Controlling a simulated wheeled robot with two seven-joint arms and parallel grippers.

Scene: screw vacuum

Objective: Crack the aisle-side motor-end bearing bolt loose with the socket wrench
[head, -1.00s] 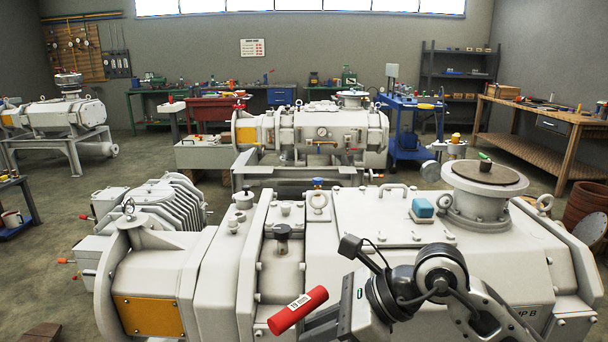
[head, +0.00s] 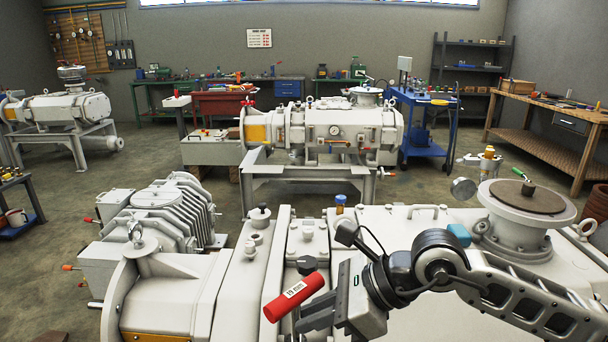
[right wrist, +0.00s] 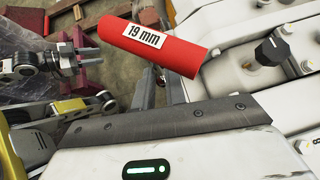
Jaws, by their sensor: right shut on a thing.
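My right gripper (head: 322,310) is shut on the socket wrench, whose red handle (head: 295,296) is marked 19 mm. In the right wrist view the red handle (right wrist: 153,48) sticks out past the dark finger edge. The wrench's socket end is hidden in both views. The handle hangs in front of the large white pump (head: 440,240); I cannot tell whether the wrench touches it. Bolt heads show on the pump casing in the right wrist view (right wrist: 306,66), but I cannot pick out the motor-end bearing bolt. My left gripper (right wrist: 86,58) shows there at the left, apparently open and empty.
A black knob (head: 306,265) stands on the pump top close behind the handle. A finned grey unit (head: 165,215) lies to the left. A second pump (head: 320,130) on a stand is beyond, with open floor (head: 60,230) at the left.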

